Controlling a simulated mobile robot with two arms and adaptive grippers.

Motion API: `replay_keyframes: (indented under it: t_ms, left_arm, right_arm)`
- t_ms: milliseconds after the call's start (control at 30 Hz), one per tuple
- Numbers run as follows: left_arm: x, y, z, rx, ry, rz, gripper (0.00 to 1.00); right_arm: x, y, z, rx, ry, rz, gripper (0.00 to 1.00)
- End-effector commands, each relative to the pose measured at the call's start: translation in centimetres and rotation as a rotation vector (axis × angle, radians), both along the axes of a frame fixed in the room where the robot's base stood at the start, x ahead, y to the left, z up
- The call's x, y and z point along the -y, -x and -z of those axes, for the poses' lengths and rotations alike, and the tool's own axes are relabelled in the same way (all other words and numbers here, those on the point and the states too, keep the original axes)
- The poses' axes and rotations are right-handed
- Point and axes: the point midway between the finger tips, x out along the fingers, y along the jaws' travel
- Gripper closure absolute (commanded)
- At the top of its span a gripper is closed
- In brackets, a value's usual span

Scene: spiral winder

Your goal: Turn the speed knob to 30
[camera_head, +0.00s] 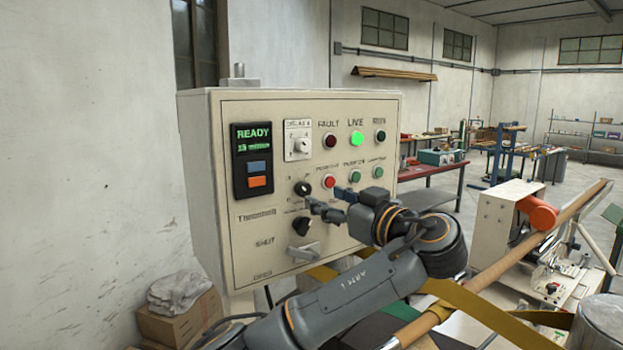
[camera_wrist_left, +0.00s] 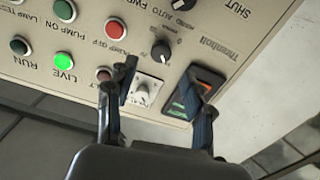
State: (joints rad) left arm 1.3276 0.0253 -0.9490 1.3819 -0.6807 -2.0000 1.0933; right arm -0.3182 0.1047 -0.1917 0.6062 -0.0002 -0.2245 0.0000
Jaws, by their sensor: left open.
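A cream control panel (camera_head: 345,255) fills the middle of the head view. A round black knob (camera_head: 302,188) with a scale around it sits on its face; it seems to be the speed knob, but its label is too small to read. It also shows in the left wrist view (camera_wrist_left: 160,51), beyond the gap between my fingertips; its setting cannot be read. My left gripper (camera_head: 325,199) is open and empty in front of the panel. In the left wrist view my left gripper (camera_wrist_left: 162,67) has its fingers spread apart. My right gripper is out of view.
A white-plated dial (camera_head: 298,144), a READY display (camera_head: 254,160), a red button (camera_head: 329,181), a lit green LIVE lamp (camera_head: 356,138) and a black selector (camera_head: 300,226) surround the knob. A grey lever (camera_head: 303,252) is below. A winding machine (camera_head: 500,220) stands at right.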

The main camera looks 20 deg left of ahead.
Motion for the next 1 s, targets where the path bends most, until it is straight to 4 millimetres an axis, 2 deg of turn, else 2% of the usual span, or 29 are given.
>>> replay_keyframes:
  t_ms: [33,200,300,433,700,733,900,1000]
  left_arm:
    - [-1.1,-0.6,-0.7,-0.001,-0.003,-0.008,0.48]
    - [-3.2,-2.4,-0.4,-0.003,-0.001,-0.004,0.48]
    - [-4.0,-3.1,-0.2,-0.002,0.0,-0.003,0.48]
    - [-4.5,-3.5,0.0,-0.002,0.001,-0.001,0.48]
    - [-4.7,-3.6,0.1,-0.001,0.002,0.0,0.48]
    - [-4.7,-3.6,0.1,-0.001,0.002,0.0,0.5]
    - [-4.7,-3.6,0.1,-0.001,0.002,0.0,0.85]
    - [-4.7,-3.6,0.1,-0.001,0.002,0.0,1.0]
  right_arm:
    - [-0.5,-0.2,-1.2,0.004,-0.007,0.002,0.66]
    - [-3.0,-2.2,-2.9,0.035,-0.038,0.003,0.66]
    - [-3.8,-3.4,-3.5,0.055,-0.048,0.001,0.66]
    - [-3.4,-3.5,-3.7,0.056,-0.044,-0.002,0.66]
    - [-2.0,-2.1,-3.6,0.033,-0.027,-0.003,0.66]
    - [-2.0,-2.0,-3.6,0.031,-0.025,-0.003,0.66]
    - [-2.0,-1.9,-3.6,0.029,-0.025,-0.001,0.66]
    - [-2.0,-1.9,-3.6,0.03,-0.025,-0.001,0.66]
